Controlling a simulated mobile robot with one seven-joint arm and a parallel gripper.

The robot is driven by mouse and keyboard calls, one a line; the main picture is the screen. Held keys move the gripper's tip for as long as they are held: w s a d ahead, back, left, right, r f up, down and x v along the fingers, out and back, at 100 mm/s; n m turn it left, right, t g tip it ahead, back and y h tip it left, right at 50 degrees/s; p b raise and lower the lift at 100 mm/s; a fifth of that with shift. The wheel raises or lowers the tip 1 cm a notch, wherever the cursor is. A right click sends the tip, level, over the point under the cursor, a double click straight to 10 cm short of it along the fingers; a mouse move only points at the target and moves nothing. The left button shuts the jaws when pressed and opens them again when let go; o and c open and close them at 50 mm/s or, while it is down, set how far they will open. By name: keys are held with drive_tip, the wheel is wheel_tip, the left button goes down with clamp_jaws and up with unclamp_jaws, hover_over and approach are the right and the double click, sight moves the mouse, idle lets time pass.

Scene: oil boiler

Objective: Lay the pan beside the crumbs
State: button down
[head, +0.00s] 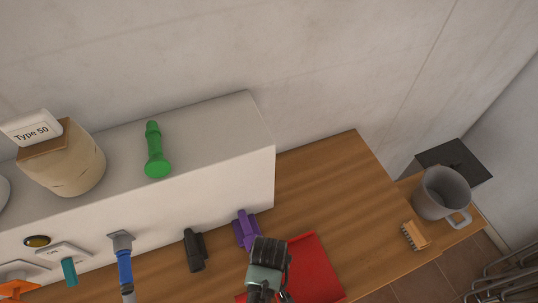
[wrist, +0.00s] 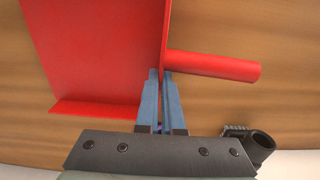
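The red pan (head: 318,268) is at the wooden worktop's front, partly hidden behind my gripper (head: 266,270) in the head view. In the wrist view the pan (wrist: 95,50) fills the upper left, with its round handle pointing right. The blue fingers of my gripper (wrist: 161,74) are close together with the pan's thin upright wall between them, beside the handle's base. I cannot tell whether the pan touches the worktop. I can make out no crumbs in either view.
The wooden worktop (head: 340,180) is bare right of the white raised ledge (head: 200,180). A small brush (head: 413,236) and a grey mug (head: 440,193) are at the right. A purple tool (head: 245,229) and a black tool (head: 195,250) stand near my gripper. A green object (head: 155,150) is on the ledge.

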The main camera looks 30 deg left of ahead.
drive_tip(key=shift+f, duration=0.1)
drive_tip(key=c, duration=1.1)
unclamp_jaws()
drive_tip(key=shift+o, duration=0.2)
